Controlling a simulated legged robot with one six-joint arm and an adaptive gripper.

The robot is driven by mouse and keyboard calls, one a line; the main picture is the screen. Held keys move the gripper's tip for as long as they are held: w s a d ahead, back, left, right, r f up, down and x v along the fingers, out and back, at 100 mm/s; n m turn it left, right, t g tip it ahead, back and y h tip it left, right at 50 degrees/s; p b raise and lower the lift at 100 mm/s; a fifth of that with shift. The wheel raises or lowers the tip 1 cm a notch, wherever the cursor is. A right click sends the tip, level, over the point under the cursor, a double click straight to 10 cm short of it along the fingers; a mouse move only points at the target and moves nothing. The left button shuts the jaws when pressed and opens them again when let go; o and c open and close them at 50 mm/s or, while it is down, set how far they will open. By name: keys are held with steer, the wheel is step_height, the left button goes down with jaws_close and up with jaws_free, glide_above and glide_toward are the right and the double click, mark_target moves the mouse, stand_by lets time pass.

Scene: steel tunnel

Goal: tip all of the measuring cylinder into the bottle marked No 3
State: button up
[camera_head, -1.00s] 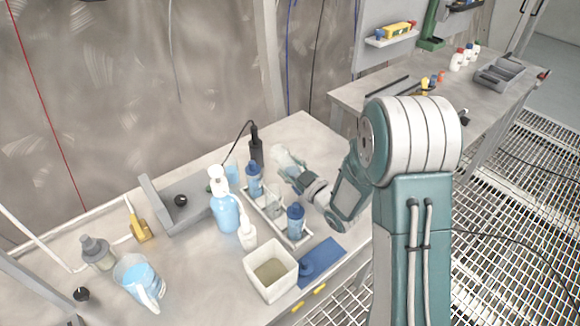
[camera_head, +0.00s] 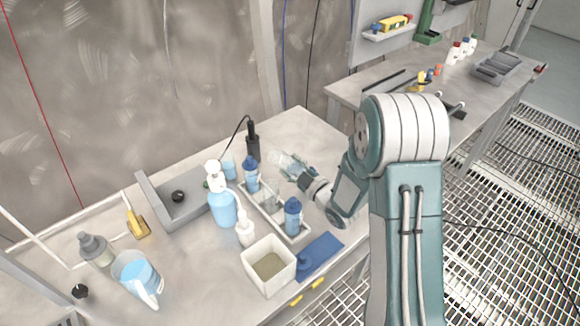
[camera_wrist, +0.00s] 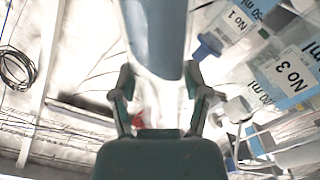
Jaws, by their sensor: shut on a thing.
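My gripper (camera_head: 301,174) is shut on the clear measuring cylinder (camera_head: 282,162), which is tilted well over above the table, behind the bottle rack. In the wrist view my gripper (camera_wrist: 160,88) has the cylinder (camera_wrist: 155,35) between its fingers, with a blue-grey tint in its upper part. The bottle marked No 3 (camera_wrist: 290,72) is at the right of the wrist view, apart from the cylinder. A bottle marked No 1 (camera_wrist: 236,22) is beside it, near a blue cap (camera_wrist: 208,46). I cannot tell which bottle in the head view is No 3.
The white rack (camera_head: 294,238) holds blue bottles (camera_head: 292,218). Wash bottles (camera_head: 222,207), a square white tub (camera_head: 268,288), a blue mat (camera_head: 325,250), a grey tray (camera_head: 160,213) and a jug (camera_head: 137,277) stand around it. A black upright tool (camera_head: 253,143) is behind.

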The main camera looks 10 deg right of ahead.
steer(key=shift+w+d+f+n, duration=0.1)
steer(key=shift+w+d+n, duration=0.1)
steer(key=shift+n, duration=0.4)
steer(key=shift+w+d+f+n, duration=0.1)
steer(key=shift+d+n, duration=0.1)
steer(key=shift+n, duration=0.4)
steer(key=shift+w+d+r+n, duration=0.1)
steer(key=shift+n, duration=0.5)
steer(key=shift+w+d+r+n, duration=0.1)
steer(key=shift+n, duration=0.5)
steer(key=shift+d+r+n, duration=0.1)
steer(key=shift+r+n, duration=0.25)
steer(key=shift+n, duration=0.85)
steer(key=shift+r+n, duration=0.45)
steer(key=shift+n, duration=0.75)
